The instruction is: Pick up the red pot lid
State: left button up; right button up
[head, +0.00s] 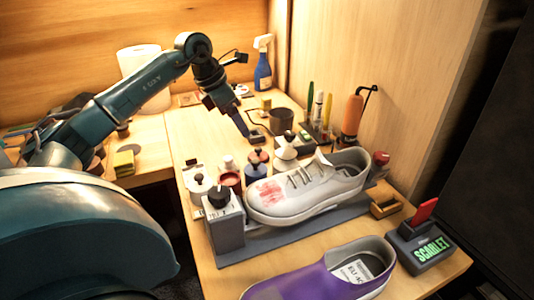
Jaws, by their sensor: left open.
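Several small pots and lids stand in a cluster behind the white sneaker (310,187). A dark red lid-like piece with a knob (258,156) sits among them, just above a blue pot (256,172). An open-looking red pot (231,181) is to its left. I cannot tell for sure which piece is the red pot lid; another red-topped item (381,159) stands past the sneaker's heel. My left gripper (244,130) is open, pointing down beyond the cluster, beside a small dark block (257,134). Its jaws look empty, and the gap between them is hard to see. My right gripper is out of view.
A dark cup (281,120), orange bottle (352,115) and blue spray bottle (263,70) stand behind. The tabletop left of my gripper (190,135) is clear.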

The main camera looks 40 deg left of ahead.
aim_at(258, 153)
pick_arm(q)
jog(key=x, duration=1.1)
jog(key=shift+w+a+f+b, duration=0.1)
jog(key=shift+w+f+b, duration=0.1)
jog(key=shift+b, duration=0.2)
jog(key=c, duration=1)
